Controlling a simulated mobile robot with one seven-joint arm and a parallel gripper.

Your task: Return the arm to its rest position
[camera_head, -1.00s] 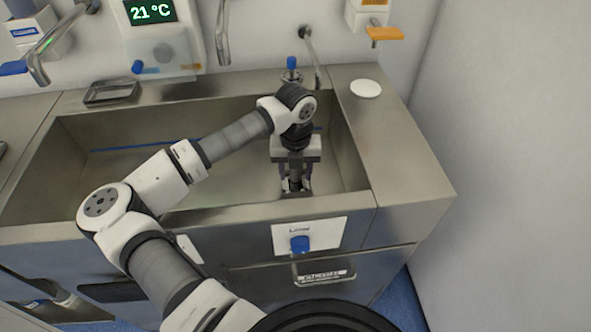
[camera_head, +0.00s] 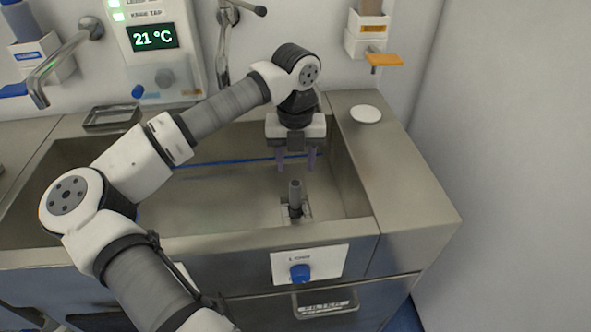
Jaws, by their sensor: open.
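My arm reaches from the lower left over the steel sink (camera_head: 235,200). My gripper (camera_head: 297,165) hangs with its fingers pointing down inside the right part of the basin. It is open, with a gap between its two fingers and nothing held.
The right counter (camera_head: 400,180) is clear except for a white round disc (camera_head: 365,114). A small metal tray (camera_head: 111,117) lies on the back ledge. Taps (camera_head: 60,65), a 21 °C panel (camera_head: 155,40) and dispensers (camera_head: 368,40) line the back wall. A wall closes the right side.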

